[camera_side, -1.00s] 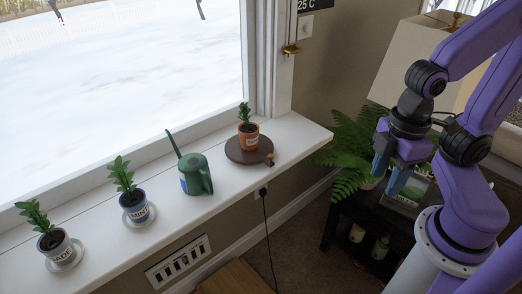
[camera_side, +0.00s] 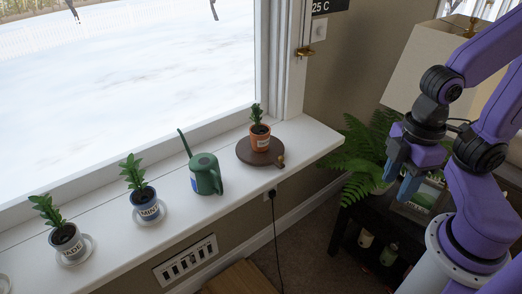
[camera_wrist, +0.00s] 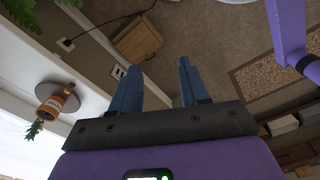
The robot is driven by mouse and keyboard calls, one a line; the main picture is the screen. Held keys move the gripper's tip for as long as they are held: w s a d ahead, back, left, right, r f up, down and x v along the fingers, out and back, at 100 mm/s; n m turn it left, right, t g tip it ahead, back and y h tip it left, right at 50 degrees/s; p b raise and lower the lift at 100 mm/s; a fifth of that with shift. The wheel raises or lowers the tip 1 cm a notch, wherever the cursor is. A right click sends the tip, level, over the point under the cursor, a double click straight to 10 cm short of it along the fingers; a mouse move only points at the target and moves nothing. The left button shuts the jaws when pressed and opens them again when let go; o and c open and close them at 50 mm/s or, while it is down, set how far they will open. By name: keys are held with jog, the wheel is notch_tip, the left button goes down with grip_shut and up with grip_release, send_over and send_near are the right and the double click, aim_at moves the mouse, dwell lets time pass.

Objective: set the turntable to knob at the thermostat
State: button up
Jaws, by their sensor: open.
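The turntable (camera_side: 245,153) is a dark brown round disc on the white sill, near its right end. Its small brass knob (camera_side: 280,160) sticks out at the front right edge, toward the room. An orange labelled pot with a green plant (camera_side: 260,140) stands upright on the disc. The thermostat is likely the white wall box (camera_side: 319,30) under the dark "25 C" display (camera_side: 328,6), behind the sill's right end. My gripper (camera_side: 399,186) is open and empty, well right of the turntable and apart from it. The wrist view shows the turntable (camera_wrist: 40,90) at left, beyond the open fingers (camera_wrist: 160,70).
A green watering can (camera_side: 206,175) stands left of the turntable. Farther left are the mint pot (camera_side: 146,206) and another potted plant (camera_side: 66,240) on saucers. A fern (camera_side: 365,150) and lamp shade (camera_side: 430,65) are at right. A cord (camera_side: 276,225) hangs below the sill.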

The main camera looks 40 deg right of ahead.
aim_at(281, 157)
jog(key=shift+c, duration=0.4)
jog(key=w+f+m+g+y, duration=0.4)
jog(key=w+m, duration=0.5)
jog(key=w+f+m+g+y, duration=0.4)
jog(key=w+m, duration=0.4)
jog(key=m, duration=0.1)
jog(key=w+d+f+m+t+y, duration=0.4)
jog(key=w+d+f+m+t, duration=0.25)
jog(key=d+m, duration=0.3)
jog(key=w+d+f+m+t+y, duration=0.4)
jog(key=w+d+f+m+t, duration=0.2)
jog(key=d+m+t, duration=0.3)
jog(key=shift+n+g, duration=0.35)
jog(key=shift+n, duration=0.3)
jog(key=x, duration=1.6)
jog(key=shift+w+a+r, duration=0.15)
jog(key=shift+w+a, duration=0.1)
jog(key=shift+w, duration=0.05)
